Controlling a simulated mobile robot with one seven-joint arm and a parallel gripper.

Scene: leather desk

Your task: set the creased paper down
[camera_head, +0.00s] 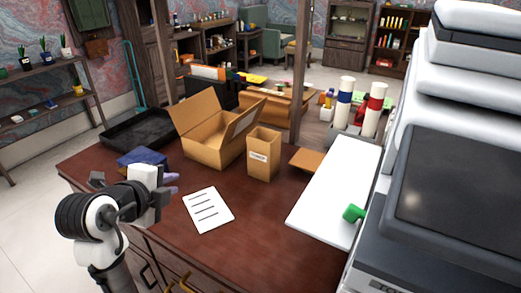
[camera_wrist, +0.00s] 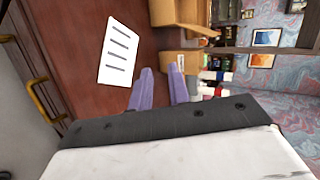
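A white paper sheet (camera_head: 208,209) with several dark printed lines lies on the brown leather desk (camera_head: 255,260), near its front middle. No crease can be made out. It also shows in the wrist view (camera_wrist: 119,50), up and left of my fingers and apart from them. My gripper (camera_head: 173,184) is above the desk's left part, to the left of the paper. In the wrist view its two purple fingers (camera_wrist: 160,76) stand apart with nothing seen between them, so it is open and empty.
An open cardboard box (camera_head: 212,140) and a small tall box (camera_head: 263,160) stand behind the paper. A black tray (camera_head: 137,131) and a blue item (camera_head: 142,156) are at left. A white board (camera_head: 335,190) with a green object (camera_head: 354,213) and a printer (camera_head: 450,170) are at right.

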